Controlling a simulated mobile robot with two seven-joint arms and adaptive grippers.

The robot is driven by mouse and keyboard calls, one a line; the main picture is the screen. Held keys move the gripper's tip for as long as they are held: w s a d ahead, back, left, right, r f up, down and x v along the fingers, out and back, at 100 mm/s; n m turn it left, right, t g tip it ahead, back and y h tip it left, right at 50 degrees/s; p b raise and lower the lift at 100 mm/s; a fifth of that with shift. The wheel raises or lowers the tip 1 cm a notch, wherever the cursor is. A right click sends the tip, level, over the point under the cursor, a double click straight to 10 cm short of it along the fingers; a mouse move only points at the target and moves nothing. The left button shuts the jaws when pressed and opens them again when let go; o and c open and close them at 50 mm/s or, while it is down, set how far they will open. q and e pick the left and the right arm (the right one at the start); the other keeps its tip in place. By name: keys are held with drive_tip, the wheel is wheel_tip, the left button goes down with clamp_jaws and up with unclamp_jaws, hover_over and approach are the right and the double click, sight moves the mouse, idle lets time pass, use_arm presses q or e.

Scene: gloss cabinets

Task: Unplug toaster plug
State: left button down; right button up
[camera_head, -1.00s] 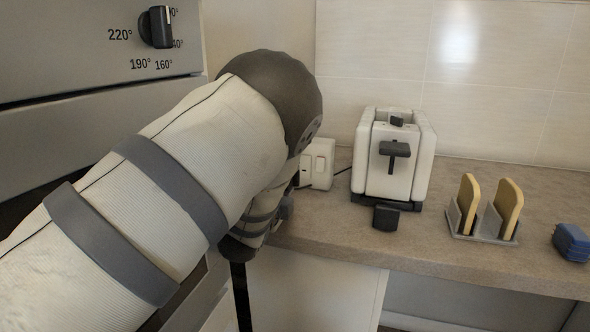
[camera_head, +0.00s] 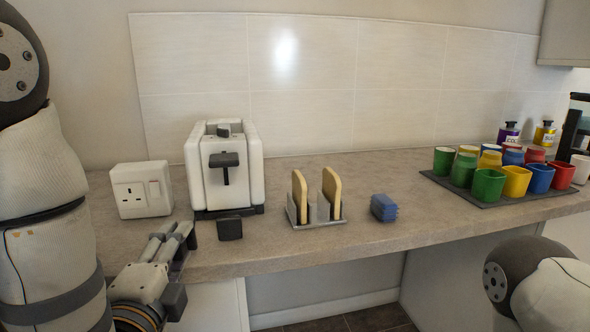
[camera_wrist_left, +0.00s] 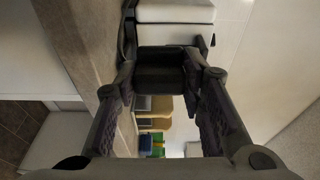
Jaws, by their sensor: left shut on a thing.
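The white wall socket (camera_head: 143,196) is at the left of the counter, and its holes show bare with no plug in them. The white toaster (camera_head: 228,165) stands upright to the right of it. My left gripper (camera_head: 188,236) is low over the counter's front edge, in front of the socket and apart from it. In the left wrist view, its fingers (camera_wrist_left: 162,82) are closed around a dark block, which I take for the toaster plug (camera_wrist_left: 163,72). The plug is mostly hidden by the fingers in the head view. My right gripper is out of view.
A dark block (camera_head: 230,228) sits in front of the toaster, close to my left fingertips. To the right are a toast rack (camera_head: 322,216) with two slices, a blue sponge-like block (camera_head: 384,208) and a dark tray (camera_head: 447,184) of coloured cups.

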use_arm(q)
drive_tip(key=shift+s+d+r, duration=0.25)
drive_tip(key=shift+s+d, duration=0.25)
drive_tip(key=shift+d, duration=0.1)
drive_tip(key=c, duration=1)
unclamp_jaws()
drive_tip(key=shift+w+a, duration=0.1)
